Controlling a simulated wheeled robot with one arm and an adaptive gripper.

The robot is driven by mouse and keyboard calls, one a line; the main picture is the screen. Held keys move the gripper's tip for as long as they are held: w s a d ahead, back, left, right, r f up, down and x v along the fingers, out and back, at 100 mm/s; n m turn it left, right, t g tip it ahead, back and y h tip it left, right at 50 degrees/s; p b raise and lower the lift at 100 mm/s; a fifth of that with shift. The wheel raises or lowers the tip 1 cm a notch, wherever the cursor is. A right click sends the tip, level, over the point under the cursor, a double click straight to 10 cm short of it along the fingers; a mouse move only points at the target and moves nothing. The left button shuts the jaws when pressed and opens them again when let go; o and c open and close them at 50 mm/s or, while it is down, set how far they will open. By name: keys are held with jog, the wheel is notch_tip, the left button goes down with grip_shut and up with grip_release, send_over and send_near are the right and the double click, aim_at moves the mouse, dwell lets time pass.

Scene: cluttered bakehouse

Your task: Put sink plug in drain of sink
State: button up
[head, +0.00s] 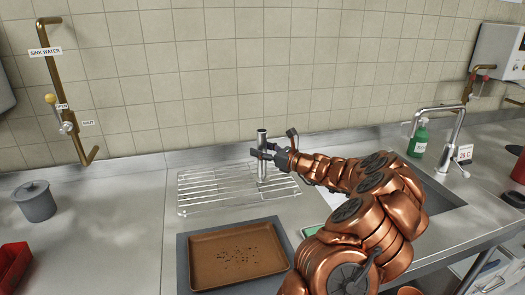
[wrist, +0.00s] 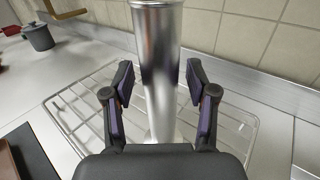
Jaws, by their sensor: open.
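An upright shiny metal tube (head: 262,172), which looks like a standpipe-type sink plug, stands on the wire rack (head: 190,207) left of the sink. My gripper (head: 262,153) is at its upper part in the head view. In the wrist view the tube (wrist: 158,40) rises between the two open fingers of my gripper (wrist: 158,80), with a visible gap on each side. The sink (head: 445,196) is at the right, its basin largely hidden behind my arm. The drain is not visible.
A brown baking tray (head: 208,275) lies in front of the rack. A grey lidded pot (head: 36,202) is at left. A tall tap (head: 455,125) and green bottle (head: 420,138) stand by the sink. A brass pipe (head: 55,90) runs up the tiled wall.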

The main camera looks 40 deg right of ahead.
jog(key=b+v, duration=0.2)
jog(key=v, duration=1)
